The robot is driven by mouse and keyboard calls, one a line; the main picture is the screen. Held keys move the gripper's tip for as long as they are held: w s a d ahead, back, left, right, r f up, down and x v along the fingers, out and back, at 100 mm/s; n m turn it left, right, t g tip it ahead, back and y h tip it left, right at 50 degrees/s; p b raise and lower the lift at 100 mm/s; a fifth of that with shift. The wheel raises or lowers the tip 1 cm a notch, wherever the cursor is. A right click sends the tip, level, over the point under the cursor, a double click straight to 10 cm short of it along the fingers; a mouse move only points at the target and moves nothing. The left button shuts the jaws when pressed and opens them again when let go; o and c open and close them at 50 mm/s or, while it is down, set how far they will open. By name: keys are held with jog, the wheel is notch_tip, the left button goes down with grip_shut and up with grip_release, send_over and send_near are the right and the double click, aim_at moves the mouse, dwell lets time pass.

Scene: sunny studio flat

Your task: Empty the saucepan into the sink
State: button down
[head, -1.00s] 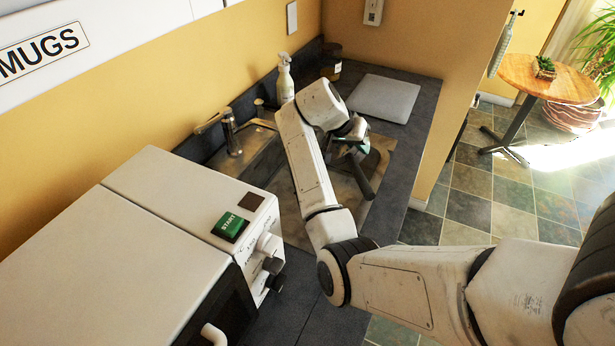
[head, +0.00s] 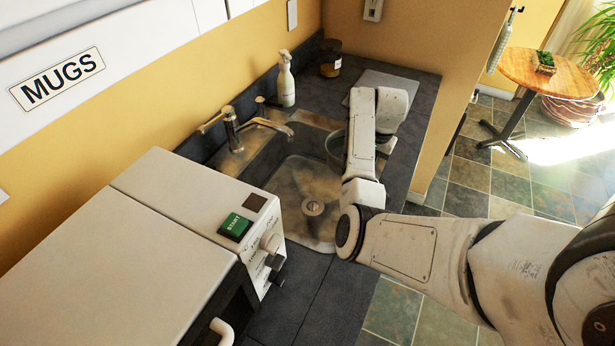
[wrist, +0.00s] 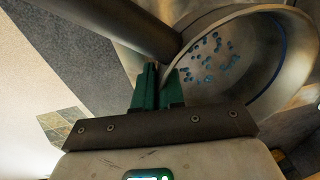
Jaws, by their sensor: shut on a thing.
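The saucepan (head: 335,151) is at the right side of the sink in the head view, mostly hidden behind my arm. The wrist view shows its metal inside (wrist: 262,92), with several small blue bits (wrist: 210,62) on the bottom. Its dark handle (wrist: 125,22) runs to the upper left. My gripper (wrist: 158,72) has green fingers, shut on the saucepan by the handle's pan end; the exact contact is unclear. In the head view my gripper is hidden. The metal sink (head: 285,182) shows its drain (head: 313,207) and bare basin floor.
A faucet (head: 232,130) stands behind the sink. A spray bottle (head: 286,80) and a jar (head: 330,60) stand at the back. A grey flat board (head: 372,79) lies beyond my arm. A white appliance with a green START button (head: 235,226) borders the sink at left.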

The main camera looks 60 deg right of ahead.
jog(key=shift+s+d+r, duration=1)
jog(key=shift+d+r, duration=0.15)
jog(key=shift+r, duration=0.1)
jog(key=shift+s+d+r, duration=0.95)
jog(key=shift+d+r, duration=0.15)
jog(key=shift+r, duration=0.25)
jog(key=shift+s, duration=0.15)
